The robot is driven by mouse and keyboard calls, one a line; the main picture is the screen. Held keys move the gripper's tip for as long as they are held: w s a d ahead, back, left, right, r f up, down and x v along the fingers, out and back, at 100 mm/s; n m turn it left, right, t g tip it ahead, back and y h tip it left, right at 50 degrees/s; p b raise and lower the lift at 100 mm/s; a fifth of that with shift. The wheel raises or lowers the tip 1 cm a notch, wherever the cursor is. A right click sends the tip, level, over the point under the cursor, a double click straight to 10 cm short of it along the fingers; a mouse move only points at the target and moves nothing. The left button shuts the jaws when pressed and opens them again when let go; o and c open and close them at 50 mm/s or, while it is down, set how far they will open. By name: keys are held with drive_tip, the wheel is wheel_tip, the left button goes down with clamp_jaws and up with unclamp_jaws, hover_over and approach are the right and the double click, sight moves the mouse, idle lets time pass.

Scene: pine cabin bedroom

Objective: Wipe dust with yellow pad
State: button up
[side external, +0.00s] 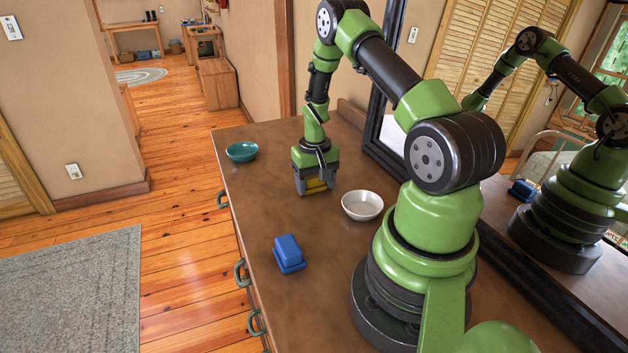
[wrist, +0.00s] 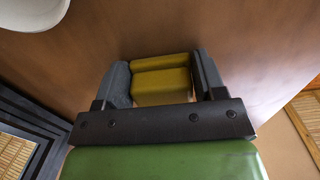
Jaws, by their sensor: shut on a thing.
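The yellow pad (side external: 317,184) is between the fingers of my gripper (side external: 316,187), low over the brown dresser top (side external: 225,140). In the wrist view the yellow pad (wrist: 162,80) shows as a stepped block, with the grey fingers of my gripper (wrist: 162,82) closed on its two sides. Whether the pad touches the dresser top is hard to tell. I cannot make out any dust on the dresser top.
A white bowl (side external: 362,205) stands just right of my gripper; its edge shows in the wrist view (wrist: 35,12). A teal bowl (side external: 241,151) stands at the far left edge. A blue block-shaped thing (side external: 288,252) lies nearer. A mirror (side external: 470,150) stands along the right side.

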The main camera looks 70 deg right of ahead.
drive_tip(key=shift+w+d+r, duration=0.1)
drive_tip(key=shift+w+d, duration=4.1)
drive_tip(key=shift+d, duration=0.05)
drive_tip(key=shift+r, duration=3)
wheel_tip(320, 180, up, 3)
